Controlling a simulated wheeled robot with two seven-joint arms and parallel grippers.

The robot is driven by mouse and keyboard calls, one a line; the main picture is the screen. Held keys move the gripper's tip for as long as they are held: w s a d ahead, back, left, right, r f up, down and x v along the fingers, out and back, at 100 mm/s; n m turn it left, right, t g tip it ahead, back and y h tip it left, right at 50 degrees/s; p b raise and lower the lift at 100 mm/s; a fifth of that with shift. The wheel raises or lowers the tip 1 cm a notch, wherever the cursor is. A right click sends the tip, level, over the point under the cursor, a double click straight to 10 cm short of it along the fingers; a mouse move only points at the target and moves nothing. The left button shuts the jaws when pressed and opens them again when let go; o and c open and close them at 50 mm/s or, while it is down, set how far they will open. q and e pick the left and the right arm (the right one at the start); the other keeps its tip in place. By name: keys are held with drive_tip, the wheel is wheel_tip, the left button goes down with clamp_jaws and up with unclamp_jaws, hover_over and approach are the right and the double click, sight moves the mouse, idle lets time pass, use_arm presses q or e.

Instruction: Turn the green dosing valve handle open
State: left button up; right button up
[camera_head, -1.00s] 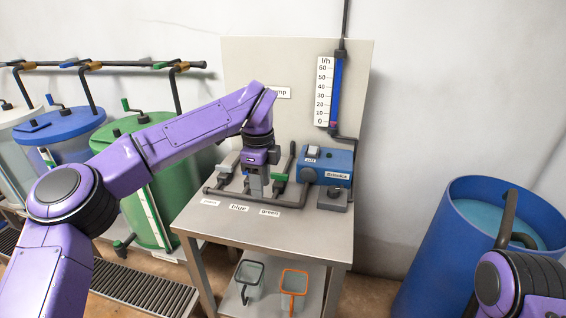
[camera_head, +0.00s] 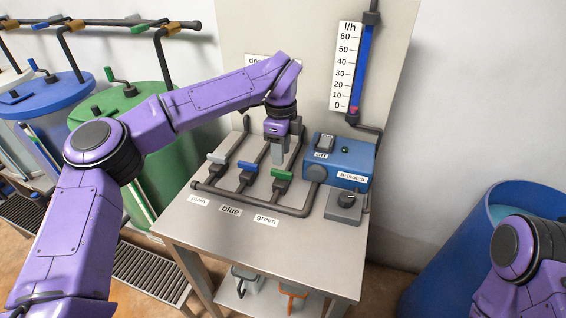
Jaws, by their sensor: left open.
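The green dosing valve handle (camera_head: 282,174) sits on the right-hand pipe of the manifold, behind the "green" label (camera_head: 266,220). It lies crosswise to its pipe. My left gripper (camera_head: 279,158) points down just behind and above the green handle, open, and it hides part of the pipes there. I cannot tell whether it touches anything. The blue handle (camera_head: 251,168) and the white handle (camera_head: 216,157) sit on the pipes to the left, also crosswise. My right arm shows at the lower right edge; its gripper is out of view.
The blue pump box (camera_head: 345,160), labelled off, stands right of the valves, with a grey knob block (camera_head: 344,204) in front. The flow gauge (camera_head: 349,65) reads near 0. The steel table's front (camera_head: 255,258) is bare. A blue barrel (camera_head: 450,240) stands at the right.

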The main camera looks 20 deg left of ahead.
sight(281, 172)
use_arm(q)
drive_tip(key=f, duration=0.2)
drive_tip(key=f+p, duration=0.1)
drive_tip(key=f, duration=0.3)
drive_tip(key=shift+w+f, duration=0.4)
drive_tip(key=shift+s+r, duration=0.1)
drive_tip(key=shift+s, duration=0.15)
drive_tip(key=shift+w, duration=0.1)
clamp_jaws()
